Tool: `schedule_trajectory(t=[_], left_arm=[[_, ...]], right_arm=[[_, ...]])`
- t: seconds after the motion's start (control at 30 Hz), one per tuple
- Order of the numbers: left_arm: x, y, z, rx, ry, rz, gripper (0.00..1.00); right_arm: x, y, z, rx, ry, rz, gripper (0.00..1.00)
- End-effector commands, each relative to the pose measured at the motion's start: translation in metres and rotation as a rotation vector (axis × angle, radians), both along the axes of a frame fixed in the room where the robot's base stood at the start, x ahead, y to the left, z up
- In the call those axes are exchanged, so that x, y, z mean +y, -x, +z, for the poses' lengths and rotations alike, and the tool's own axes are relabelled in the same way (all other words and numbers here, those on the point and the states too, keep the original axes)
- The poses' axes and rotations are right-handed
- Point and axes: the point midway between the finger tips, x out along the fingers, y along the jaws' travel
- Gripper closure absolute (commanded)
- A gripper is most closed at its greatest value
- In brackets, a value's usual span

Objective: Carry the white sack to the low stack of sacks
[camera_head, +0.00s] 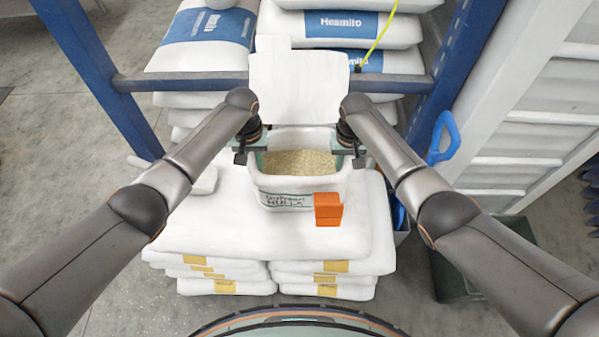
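A white open-topped sack or tub (285,183) with a green-lettered label and tan grains (298,163) inside is between my two grippers. It appears to be on or just above the low stack of white sacks (200,225); I cannot tell whether it touches. My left gripper (250,150) is at its left rim and my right gripper (348,152) at its right rim. Their fingertips are small and partly hidden, so I cannot tell whether they are shut on the rim. A white flap or panel (298,85) stands behind the opening.
Behind, a blue frame (190,82) crosses before taller stacks of white sacks with blue labels (345,25). A blue-handled scoop (443,137) and white panelled wall (530,110) are right. Grey floor is open at left.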

Motion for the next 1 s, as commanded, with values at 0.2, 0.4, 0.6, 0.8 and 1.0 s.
schedule_trajectory(t=[0.2, 0.4, 0.6, 0.8, 1.0], left_arm=[[0.000, 0.000, 0.000, -0.001, 0.001, -0.001, 1.00], [-0.001, -0.002, 0.004, -0.005, 0.003, -0.002, 1.00], [-0.001, -0.002, 0.013, -0.005, 0.003, -0.002, 1.00], [-0.001, -0.002, 0.029, -0.005, 0.003, -0.002, 1.00], [-0.001, -0.002, 0.045, -0.005, 0.003, -0.002, 1.00]], right_arm=[[0.000, 0.000, 0.000, 0.001, 0.001, 0.000, 1.00], [0.001, -0.001, 0.004, -0.004, -0.001, 0.001, 1.00], [0.001, -0.001, 0.012, -0.004, -0.001, 0.001, 1.00], [0.001, -0.001, 0.028, -0.004, -0.001, 0.001, 1.00], [0.001, -0.001, 0.045, -0.004, -0.001, 0.001, 1.00]])
